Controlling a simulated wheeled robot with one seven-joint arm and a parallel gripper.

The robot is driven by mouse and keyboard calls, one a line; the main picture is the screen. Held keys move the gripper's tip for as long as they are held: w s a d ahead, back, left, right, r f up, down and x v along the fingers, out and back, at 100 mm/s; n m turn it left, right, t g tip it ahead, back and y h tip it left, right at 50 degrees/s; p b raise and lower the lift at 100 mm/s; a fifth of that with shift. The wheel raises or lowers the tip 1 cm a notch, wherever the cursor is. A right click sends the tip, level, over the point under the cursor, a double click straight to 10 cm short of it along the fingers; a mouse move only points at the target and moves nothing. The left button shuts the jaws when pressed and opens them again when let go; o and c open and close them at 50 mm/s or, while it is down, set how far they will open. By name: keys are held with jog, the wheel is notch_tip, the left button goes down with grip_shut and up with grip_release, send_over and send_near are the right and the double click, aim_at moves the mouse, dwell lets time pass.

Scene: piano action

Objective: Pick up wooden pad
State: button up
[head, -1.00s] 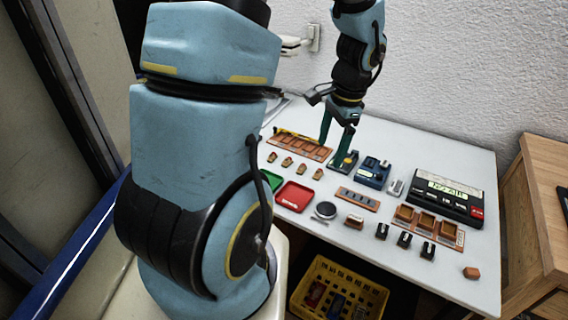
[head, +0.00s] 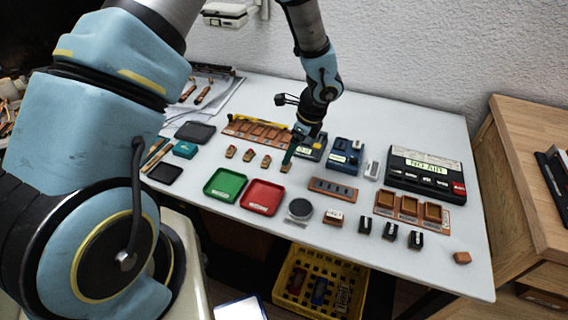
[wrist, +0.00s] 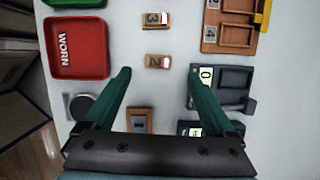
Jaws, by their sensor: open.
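Several small wooden pads with brass-coloured tops lie in a row on the white table. The right-hand pad (head: 284,168) is at the tip of my gripper (head: 289,155) in the head view. In the wrist view, my gripper (wrist: 159,80) is open with its two green fingers apart and nothing between them. A small pad (wrist: 157,62) lies just past the fingertips, roughly centred between them. Another pad (wrist: 156,20), marked 3, lies farther up. In the head view the other pads (head: 249,155) stand to the left, apart from each other.
A red tray (head: 262,197) and green tray (head: 225,185) lie in front. An orange slotted rack (head: 262,127) is behind. Blue devices (head: 345,154) stand close at right. A slotted strip (head: 334,190) and round dark disc (head: 300,208) lie nearby.

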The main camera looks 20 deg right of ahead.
jog(key=p+x, duration=0.2)
jog(key=x, duration=0.2)
jog(key=shift+a+r, duration=0.1)
jog(key=shift+a, duration=0.1)
jog(key=shift+w+a+f, duration=0.1)
jog(key=shift+f, duration=0.55)
jog(key=shift+c, duration=0.2)
jog(key=c, duration=1.4)
